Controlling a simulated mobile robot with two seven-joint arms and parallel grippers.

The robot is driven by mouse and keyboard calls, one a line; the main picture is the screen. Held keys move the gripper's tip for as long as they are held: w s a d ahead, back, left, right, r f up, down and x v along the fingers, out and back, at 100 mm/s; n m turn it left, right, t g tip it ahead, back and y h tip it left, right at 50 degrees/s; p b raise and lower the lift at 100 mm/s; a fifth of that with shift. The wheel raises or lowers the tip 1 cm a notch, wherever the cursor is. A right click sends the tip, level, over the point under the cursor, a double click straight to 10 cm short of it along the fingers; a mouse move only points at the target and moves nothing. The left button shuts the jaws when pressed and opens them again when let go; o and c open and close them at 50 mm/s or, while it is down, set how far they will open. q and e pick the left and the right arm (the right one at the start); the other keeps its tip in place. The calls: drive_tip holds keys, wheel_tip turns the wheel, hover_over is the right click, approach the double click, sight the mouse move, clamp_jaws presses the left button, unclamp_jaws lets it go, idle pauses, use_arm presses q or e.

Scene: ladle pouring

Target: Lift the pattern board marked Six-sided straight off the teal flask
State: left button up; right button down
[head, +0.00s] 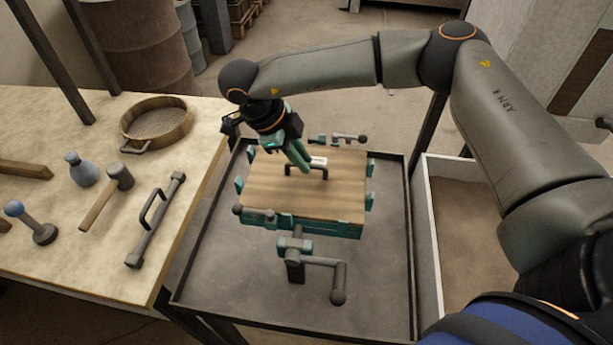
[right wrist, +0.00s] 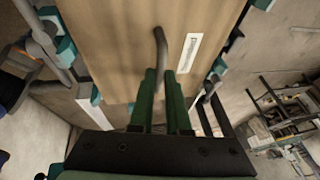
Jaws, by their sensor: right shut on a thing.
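The pattern board (head: 335,192) is a flat wooden plate with a dark bar handle (head: 321,172) and a small white label (head: 318,161), too small to read. It lies over the teal flask (head: 318,227), whose front wall and side lugs show around it. I cannot tell whether there is a gap between them. My right gripper (head: 304,167) comes down from above and is shut on the board's handle. In the right wrist view its green fingers (right wrist: 163,88) close on the handle (right wrist: 189,50), beside the label (right wrist: 194,53). My left gripper is not in view.
The flask sits in a dark-rimmed grey tray (head: 205,270) above a clamp with a crank (head: 338,285). A sand bin (head: 465,215) stands at right.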

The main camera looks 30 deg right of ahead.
drive_tip(key=shift+r, duration=0.15)
drive_tip(key=shift+w+r, duration=0.1)
drive_tip(key=shift+r, duration=0.45)
drive_tip(key=s+a+r+b, duration=0.1)
drive_tip(key=s+a+r, duration=0.4)
drive_tip(key=a+r, duration=0.7)
drive_tip(key=shift+a+r, duration=0.15)
drive_tip(key=shift+a, duration=0.45)
